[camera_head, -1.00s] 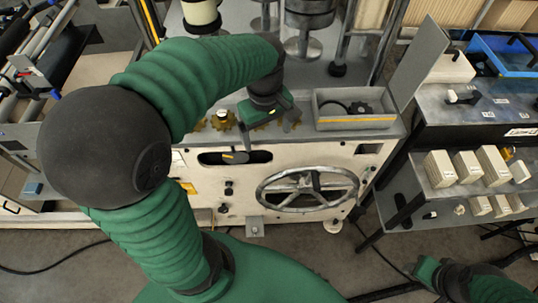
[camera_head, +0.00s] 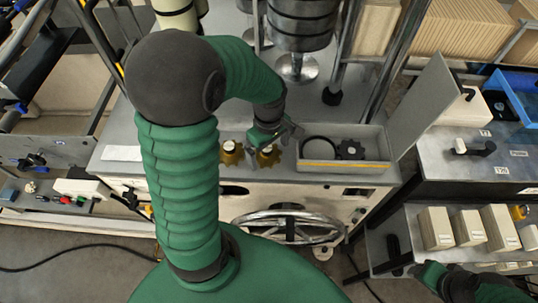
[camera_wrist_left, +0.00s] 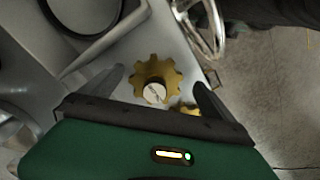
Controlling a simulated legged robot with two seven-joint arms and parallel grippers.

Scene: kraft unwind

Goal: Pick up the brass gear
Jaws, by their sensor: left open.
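Two brass gears (camera_head: 231,153) (camera_head: 268,157) sit side by side on the grey top of the machine, at its front edge. In the left wrist view, one brass gear (camera_wrist_left: 160,72) with a pale round hub lies between the finger lines, and part of the other brass gear (camera_wrist_left: 188,109) shows beside the right finger. My left gripper (camera_head: 283,134) is open and empty, just above and behind the right-hand gear. Whether its fingers touch the gear cannot be told. My right gripper (camera_head: 430,274) shows partly at the bottom right; its jaws are not clear.
A grey tray (camera_head: 342,167) holding a dark gear (camera_head: 350,149) and a dark ring (camera_head: 320,144) stands right of the brass gears, with an upright grey panel (camera_head: 424,106) beyond. A handwheel (camera_head: 288,224) is on the machine's front. The top left of the gears is mostly clear.

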